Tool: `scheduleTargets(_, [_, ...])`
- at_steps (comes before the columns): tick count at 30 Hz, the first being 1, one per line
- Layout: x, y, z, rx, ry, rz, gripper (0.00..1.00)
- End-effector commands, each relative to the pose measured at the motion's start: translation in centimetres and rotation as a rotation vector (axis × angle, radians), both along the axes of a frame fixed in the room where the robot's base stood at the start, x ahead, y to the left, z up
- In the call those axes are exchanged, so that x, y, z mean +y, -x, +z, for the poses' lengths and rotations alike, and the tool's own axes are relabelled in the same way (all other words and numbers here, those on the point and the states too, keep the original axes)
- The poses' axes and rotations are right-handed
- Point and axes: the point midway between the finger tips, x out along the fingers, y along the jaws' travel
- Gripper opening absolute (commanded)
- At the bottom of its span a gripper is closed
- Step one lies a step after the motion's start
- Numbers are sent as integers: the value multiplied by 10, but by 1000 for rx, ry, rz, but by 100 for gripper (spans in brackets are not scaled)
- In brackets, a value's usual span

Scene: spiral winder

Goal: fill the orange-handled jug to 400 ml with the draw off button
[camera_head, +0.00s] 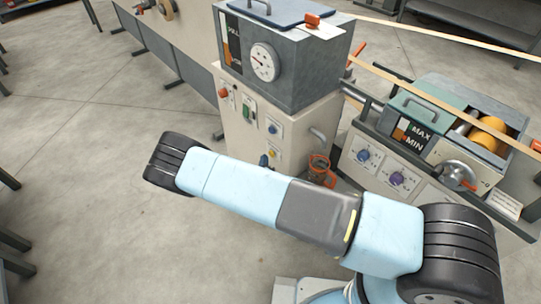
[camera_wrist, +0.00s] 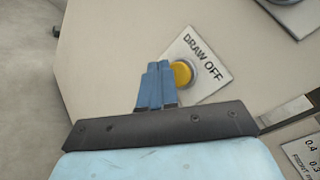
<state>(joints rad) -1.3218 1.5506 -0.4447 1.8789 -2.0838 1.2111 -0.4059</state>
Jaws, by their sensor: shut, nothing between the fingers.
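The jug (camera_head: 319,168) with its orange handle stands under a curved grey spout (camera_head: 318,136) on the cream machine. My arm is close in front of its base, and its fill level is too small to read. The yellow draw off button (camera_wrist: 181,74) sits on a white plate marked DRAW OFF (camera_wrist: 205,62) in the wrist view. My gripper (camera_wrist: 158,66) is shut and empty, its blue fingertips just left of the button and overlapping its edge in the picture. I cannot tell whether they touch it. My gripper's blue tips (camera_head: 264,160) also show in the head view.
A grey tank with a round dial (camera_head: 263,62) tops the cream machine. To its right is a resin bath (camera_head: 440,122) marked MAX and MIN, with knobs below. Tan bands run across at upper right. The floor (camera_head: 90,200) at left is clear.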

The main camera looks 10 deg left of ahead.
Motion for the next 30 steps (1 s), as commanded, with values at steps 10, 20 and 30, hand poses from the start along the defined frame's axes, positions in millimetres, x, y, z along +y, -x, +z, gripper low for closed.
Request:
scheduleTargets(10, [0,0,0,0,0,0,0])
scheduleTargets(20, [-1,-1,0,-1,0,-1,0])
scheduleTargets(30, [-6,-6,1,0,0,0,0])
